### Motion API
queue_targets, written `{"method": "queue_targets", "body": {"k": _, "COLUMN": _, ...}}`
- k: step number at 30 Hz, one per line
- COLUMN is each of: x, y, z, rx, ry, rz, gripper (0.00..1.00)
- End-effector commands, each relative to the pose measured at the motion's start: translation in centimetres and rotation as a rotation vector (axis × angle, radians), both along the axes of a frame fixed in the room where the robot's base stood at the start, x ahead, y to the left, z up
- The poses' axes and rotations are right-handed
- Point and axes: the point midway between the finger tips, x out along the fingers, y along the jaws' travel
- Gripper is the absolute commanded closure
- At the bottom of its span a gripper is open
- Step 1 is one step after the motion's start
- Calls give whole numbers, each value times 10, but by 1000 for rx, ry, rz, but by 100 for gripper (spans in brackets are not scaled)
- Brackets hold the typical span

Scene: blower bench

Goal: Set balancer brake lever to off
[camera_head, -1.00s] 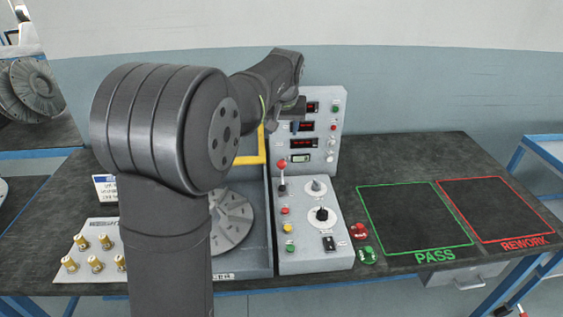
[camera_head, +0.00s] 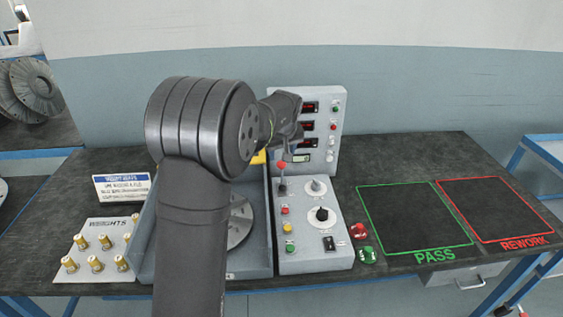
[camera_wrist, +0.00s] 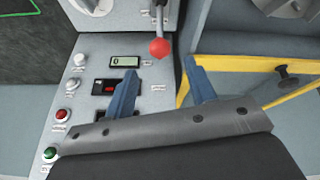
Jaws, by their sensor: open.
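The balancer brake lever, with a red ball knob (camera_head: 281,165) on a thin stem, stands upright at the upper left of the grey control panel. In the wrist view the red knob (camera_wrist: 160,48) lies just beyond and between my fingertips, apart from both. My gripper (camera_wrist: 162,82) is open, its two blue fingers spread and nothing between them. In the head view my gripper (camera_head: 290,146) is above and close to the knob, partly hidden by my arm.
The upright display panel (camera_head: 336,148) stands close behind the lever. A yellow bar (camera_wrist: 289,99) and grey-blue enclosure (camera_head: 258,262) lie beside it. Rotary knobs (camera_head: 322,214) and push buttons (camera_head: 285,211) sit nearby. The PASS area (camera_head: 412,217) is empty.

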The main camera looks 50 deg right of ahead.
Motion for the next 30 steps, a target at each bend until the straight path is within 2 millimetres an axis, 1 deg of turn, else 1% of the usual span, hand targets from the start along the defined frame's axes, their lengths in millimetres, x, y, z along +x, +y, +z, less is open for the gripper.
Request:
{"method": "queue_targets", "body": {"k": 1, "x": 3, "y": -3, "z": -12, "rx": 2, "ry": 1, "rz": 0, "gripper": 49}}
{"method": "queue_targets", "body": {"k": 3, "x": 7, "y": -7, "z": -24, "rx": 2, "ry": 1, "rz": 0, "gripper": 49}}
{"method": "queue_targets", "body": {"k": 9, "x": 15, "y": -15, "z": -49, "rx": 1, "ry": 1, "rz": -1, "gripper": 49}}
{"method": "queue_targets", "body": {"k": 15, "x": 18, "y": -18, "z": -58, "rx": -1, "ry": 0, "rz": -1, "gripper": 49}}
{"method": "queue_targets", "body": {"k": 22, "x": 18, "y": -18, "z": -59, "rx": -1, "ry": 0, "rz": -1, "gripper": 49}}
{"method": "queue_targets", "body": {"k": 23, "x": 18, "y": -18, "z": -59, "rx": -1, "ry": 0, "rz": -1, "gripper": 53}}
{"method": "queue_targets", "body": {"k": 24, "x": 18, "y": -18, "z": -59, "rx": -1, "ry": 0, "rz": -1, "gripper": 61}}
{"method": "queue_targets", "body": {"k": 26, "x": 18, "y": -18, "z": -59, "rx": -1, "ry": 0, "rz": -1, "gripper": 73}}
{"method": "queue_targets", "body": {"k": 27, "x": 18, "y": -18, "z": -59, "rx": -1, "ry": 0, "rz": -1, "gripper": 81}}
{"method": "queue_targets", "body": {"k": 29, "x": 18, "y": -18, "z": -59, "rx": -1, "ry": 0, "rz": -1, "gripper": 92}}
{"method": "queue_targets", "body": {"k": 30, "x": 18, "y": -18, "z": -59, "rx": -1, "ry": 0, "rz": -1, "gripper": 100}}
